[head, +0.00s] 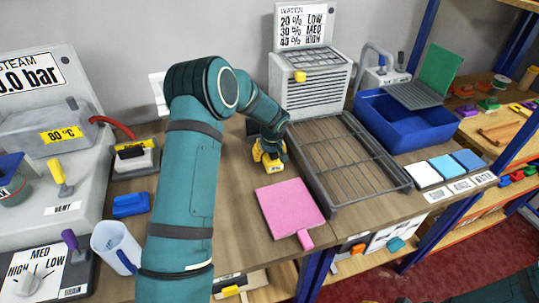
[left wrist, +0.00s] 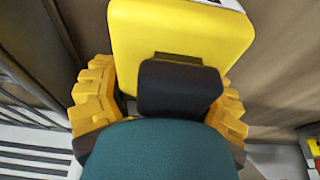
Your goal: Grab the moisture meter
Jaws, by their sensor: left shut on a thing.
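The moisture meter looks to be the yellow block in the left wrist view (left wrist: 180,35), with a pale edge at its top; I take it as the meter by its look. A black part in front hides the block's lower middle. In the head view the block is mostly hidden by the gripper. My right gripper is not in view.
A pink board (head: 288,207) lies just in front of the left gripper. A grey tray with a wire rack (head: 402,187) stands close to its right, and a blue bin (head: 415,145) beyond.

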